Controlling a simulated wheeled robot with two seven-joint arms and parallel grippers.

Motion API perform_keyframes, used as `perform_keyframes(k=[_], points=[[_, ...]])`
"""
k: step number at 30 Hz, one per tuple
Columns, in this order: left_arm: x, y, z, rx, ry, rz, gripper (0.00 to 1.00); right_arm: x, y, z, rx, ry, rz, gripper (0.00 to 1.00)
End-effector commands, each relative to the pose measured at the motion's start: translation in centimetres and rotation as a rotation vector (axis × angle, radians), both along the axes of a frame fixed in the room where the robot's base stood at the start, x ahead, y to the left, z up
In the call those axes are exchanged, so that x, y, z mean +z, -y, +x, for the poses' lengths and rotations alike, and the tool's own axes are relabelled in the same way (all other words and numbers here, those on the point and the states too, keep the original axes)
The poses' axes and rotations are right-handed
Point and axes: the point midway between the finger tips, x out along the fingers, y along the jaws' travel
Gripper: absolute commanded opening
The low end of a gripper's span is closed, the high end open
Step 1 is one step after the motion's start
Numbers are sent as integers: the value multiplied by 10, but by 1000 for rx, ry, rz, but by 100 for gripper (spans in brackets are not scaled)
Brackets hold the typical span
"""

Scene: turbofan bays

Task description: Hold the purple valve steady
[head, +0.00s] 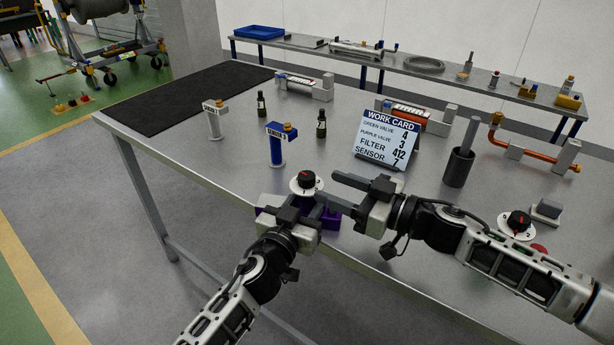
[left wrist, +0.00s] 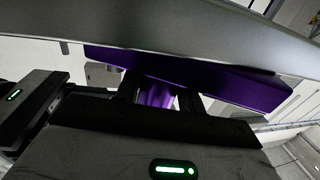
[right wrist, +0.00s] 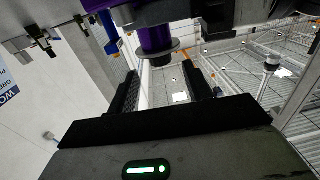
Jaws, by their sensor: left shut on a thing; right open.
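The purple valve (head: 333,217) is at the front edge of the table, with a white dial and black knob with a red mark (head: 306,182) on top. My left gripper (head: 298,208) is shut on its purple body, partly hiding it. In the left wrist view the fingers (left wrist: 160,92) close around a purple stem below a wide purple bar (left wrist: 225,84). My right gripper (head: 338,192) is open and empty just right of the dial. In the right wrist view the valve's purple round part (right wrist: 157,38) shows beyond the open fingers (right wrist: 160,82).
A work card (head: 388,140) reading purple valve 3 stands behind. A second dial (head: 518,224) lies at right beside a grey block (head: 546,211). A dark cup (head: 458,167), blue sensor stand (head: 277,145), small bottles (head: 321,124) and a black mat (head: 185,97) occupy the table.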

Motion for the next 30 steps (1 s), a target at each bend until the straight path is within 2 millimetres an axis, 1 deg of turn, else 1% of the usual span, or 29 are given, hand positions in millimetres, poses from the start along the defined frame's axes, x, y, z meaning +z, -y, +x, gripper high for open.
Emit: perform_keyframes(k=[1, 3, 9, 15, 22, 23, 24, 26, 27, 28, 30], points=[[0, 0, 0, 0, 0, 0, 5, 2, -11, 6, 2, 3, 1, 51], [0, 0, 0, 0, 0, 0, 5, 2, -23, 14, 3, 4, 1, 51], [0, 0, 0, 0, 0, 0, 5, 0, -47, 29, 2, 3, -1, 51], [0, 0, 0, 0, 0, 0, 5, 1, -56, 35, 2, 3, -2, 51], [0, 0, 0, 1, -1, 0, 5, 0, -56, 35, 2, 3, -2, 51], [0, 0, 0, 1, -1, 0, 5, 0, -56, 35, 2, 3, -2, 48], [0, 0, 0, 1, -1, 0, 5, 0, -56, 35, 2, 3, -2, 37], [0, 0, 0, 1, -1, 0, 5, 0, -56, 35, 2, 3, -2, 20], [0, 0, 0, 1, -1, 0, 5, 0, -56, 35, 2, 3, -2, 9], [0, 0, 0, 1, -1, 0, 5, 0, -56, 35, 2, 3, -2, 7], [0, 0, 0, 1, -1, 0, 5, 0, -56, 35, 2, 3, -2, 7]])
